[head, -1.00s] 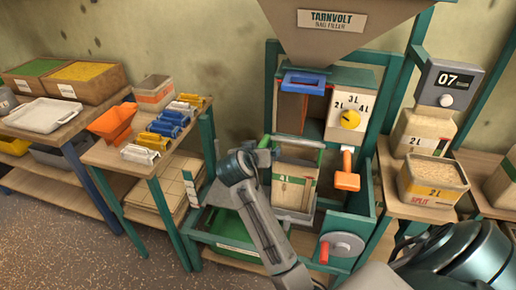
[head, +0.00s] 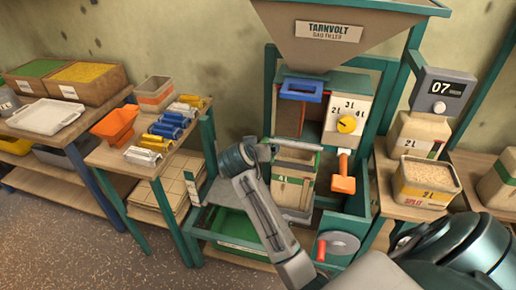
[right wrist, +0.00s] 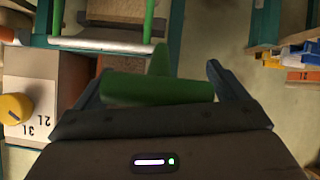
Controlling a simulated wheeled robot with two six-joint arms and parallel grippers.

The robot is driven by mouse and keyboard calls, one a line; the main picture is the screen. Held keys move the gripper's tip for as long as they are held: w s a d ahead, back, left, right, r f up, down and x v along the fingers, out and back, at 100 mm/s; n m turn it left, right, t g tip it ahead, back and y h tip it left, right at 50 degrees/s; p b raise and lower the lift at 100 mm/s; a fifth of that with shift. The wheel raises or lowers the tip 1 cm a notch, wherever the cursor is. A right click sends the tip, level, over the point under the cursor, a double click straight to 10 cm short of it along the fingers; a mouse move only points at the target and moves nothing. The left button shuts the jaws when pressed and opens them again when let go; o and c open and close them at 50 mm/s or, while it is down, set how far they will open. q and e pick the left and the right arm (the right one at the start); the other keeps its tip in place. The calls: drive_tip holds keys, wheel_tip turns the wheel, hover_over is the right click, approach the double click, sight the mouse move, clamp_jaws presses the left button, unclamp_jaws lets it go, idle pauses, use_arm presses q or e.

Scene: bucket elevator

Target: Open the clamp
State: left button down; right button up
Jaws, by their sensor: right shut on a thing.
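The clamp (head: 298,145) is a green and grey barred frame around the top of a pale bag (head: 292,190) with a green band and a 4L mark, under the filler. My right arm reaches up from the bottom of the head view, and its gripper (head: 268,152) is at the clamp's left end. In the right wrist view the right gripper (right wrist: 158,82) is shut on a green handle (right wrist: 155,88). A green bar runs away from the handle toward the top of that view. The bag mouth is partly hidden. My left gripper is not in view.
The filler's hopper (head: 330,35) stands above, with a blue-handled slide (head: 301,89) and yellow dial (head: 346,125) below it. An orange lever (head: 342,178) is close to the clamp's right. A split-marked box (head: 425,184) is on the right bench; the left table holds coloured rolls.

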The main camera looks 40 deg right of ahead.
drive_tip(key=shift+r, duration=0.1)
idle(0.3)
drive_tip(key=o, duration=1.1)
drive_tip(key=shift+c, duration=0.2)
drive_tip(key=shift+a+r, duration=0.1)
drive_tip(key=shift+a, duration=0.05)
drive_tip(key=p+v, duration=0.6)
drive_tip(key=v, duration=0.4)
drive_tip(key=shift+p, duration=0.3)
drive_tip(key=shift+s+a, duration=0.15)
